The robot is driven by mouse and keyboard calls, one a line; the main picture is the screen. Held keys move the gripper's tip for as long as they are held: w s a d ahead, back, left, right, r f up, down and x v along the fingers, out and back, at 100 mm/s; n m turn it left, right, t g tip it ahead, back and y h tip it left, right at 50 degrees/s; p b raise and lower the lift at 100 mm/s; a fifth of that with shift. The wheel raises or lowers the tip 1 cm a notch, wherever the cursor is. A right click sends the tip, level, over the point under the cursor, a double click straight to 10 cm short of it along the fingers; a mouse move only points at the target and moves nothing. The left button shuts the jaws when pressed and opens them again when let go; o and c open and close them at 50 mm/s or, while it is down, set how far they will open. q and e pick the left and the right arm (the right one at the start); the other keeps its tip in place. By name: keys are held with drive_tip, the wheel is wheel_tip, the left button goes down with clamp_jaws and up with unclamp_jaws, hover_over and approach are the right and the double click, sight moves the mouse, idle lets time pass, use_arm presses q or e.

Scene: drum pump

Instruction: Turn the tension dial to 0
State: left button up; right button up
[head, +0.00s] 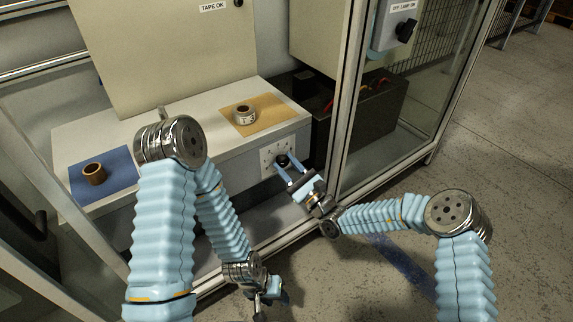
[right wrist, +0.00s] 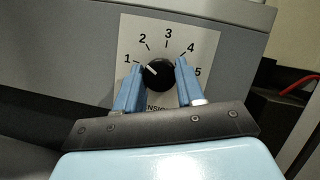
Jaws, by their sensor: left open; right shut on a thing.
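The tension dial is a round black knob (right wrist: 159,74) on a white plate (right wrist: 190,45) with the numbers 1 to 5 visible. Its white pointer line points up and left, roughly at the 1. No 0 shows; my left-hand finger covers the lower left of the plate. In the head view the dial (head: 282,160) is on the front face of the grey bench. My right gripper (right wrist: 159,82) has its blue fingers on both sides of the knob, shut on it. My left gripper (head: 267,295) hangs low in front of the bench, open and apart from the dial.
On the bench top (head: 205,140), a brown ring (head: 94,173) sits on a blue mat (head: 120,180) and a labelled roll (head: 244,114) on a tan mat (head: 281,114). A glass-panelled frame post (head: 347,110) stands right of the dial. A grey box with a black knob (head: 406,30) is behind the glass.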

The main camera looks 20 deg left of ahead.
drive_tip(key=n+g, duration=0.2)
drive_tip(key=n, duration=0.3)
drive_tip(key=n+g, duration=0.2)
drive_tip(key=n, duration=0.1)
drive_tip(key=shift+w+d+n, duration=0.1)
drive_tip(key=shift+n, duration=0.3)
drive_tip(key=n+g, duration=0.1)
drive_tip(key=n, duration=0.1)
drive_tip(key=shift+n+b, duration=0.4)
drive_tip(key=shift+r+n+g+h+b, duration=0.1)
drive_tip(key=shift+n+g+h+b, duration=0.5)
drive_tip(key=shift+n, duration=1)
drive_tip(key=o, duration=1)
drive_tip(key=shift+r, duration=0.1)
drive_tip(key=shift+o, duration=0.2)
drive_tip(key=v, duration=1.3)
drive_tip(key=shift+s+d, duration=0.3)
drive_tip(key=shift+d, duration=0.05)
